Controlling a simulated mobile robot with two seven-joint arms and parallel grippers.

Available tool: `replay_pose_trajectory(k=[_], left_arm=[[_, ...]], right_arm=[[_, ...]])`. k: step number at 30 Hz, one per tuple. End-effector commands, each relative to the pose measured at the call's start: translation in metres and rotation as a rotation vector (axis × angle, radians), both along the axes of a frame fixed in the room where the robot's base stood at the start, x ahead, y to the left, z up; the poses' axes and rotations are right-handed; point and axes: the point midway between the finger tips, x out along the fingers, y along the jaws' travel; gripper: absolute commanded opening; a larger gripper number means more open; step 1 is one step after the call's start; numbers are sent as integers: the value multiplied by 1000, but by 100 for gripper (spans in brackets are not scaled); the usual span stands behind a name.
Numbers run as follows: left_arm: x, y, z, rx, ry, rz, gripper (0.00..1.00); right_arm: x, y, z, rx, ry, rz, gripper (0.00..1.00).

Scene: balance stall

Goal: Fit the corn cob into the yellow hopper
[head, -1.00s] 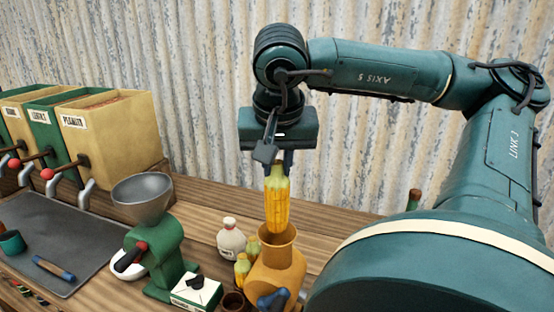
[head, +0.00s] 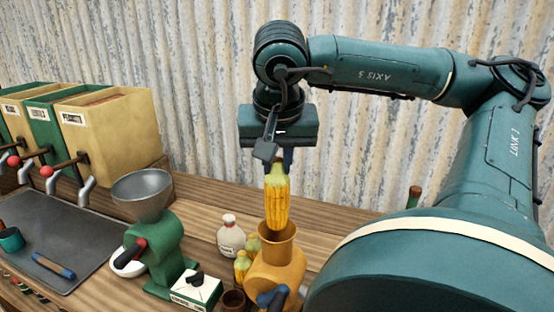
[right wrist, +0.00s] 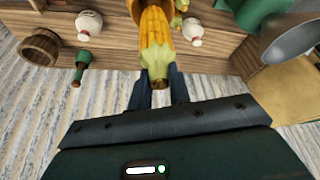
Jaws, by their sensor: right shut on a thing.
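The corn cob (head: 277,205) is yellow with a pale green stalk end and hangs upright. My right gripper (head: 278,160) is shut on its stalk end. The yellow hopper (head: 278,265) is an orange-yellow body with a round flared mouth and a dark blue handle. The cob's lower tip is at the hopper's mouth; I cannot tell whether it is just above or slightly inside. In the right wrist view the cob (right wrist: 157,35) points away from the fingers and hides most of the hopper (right wrist: 133,8). My left gripper is not in view.
A green grinder (head: 165,255) with a metal bowl (head: 143,195) stands left of the hopper. A white bottle (head: 231,238), small corn cobs (head: 242,266) and a white-and-green box (head: 197,290) crowd the hopper's left. Bins (head: 110,130) stand at the back left.

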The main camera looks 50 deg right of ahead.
Motion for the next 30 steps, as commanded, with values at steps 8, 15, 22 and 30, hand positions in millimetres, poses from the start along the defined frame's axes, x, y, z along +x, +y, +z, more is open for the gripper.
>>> replay_pose_trajectory(k=[8, 15, 22, 30], left_arm=[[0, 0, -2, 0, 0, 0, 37], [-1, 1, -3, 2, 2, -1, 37], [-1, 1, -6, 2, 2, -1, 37], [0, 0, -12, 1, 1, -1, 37]], right_arm=[[0, 0, -2, 0, 0, 0, 0], [0, 0, -2, 0, 0, 0, 0], [0, 0, -6, 0, 0, 0, 0], [0, 0, -13, 0, 0, 0, 0]])
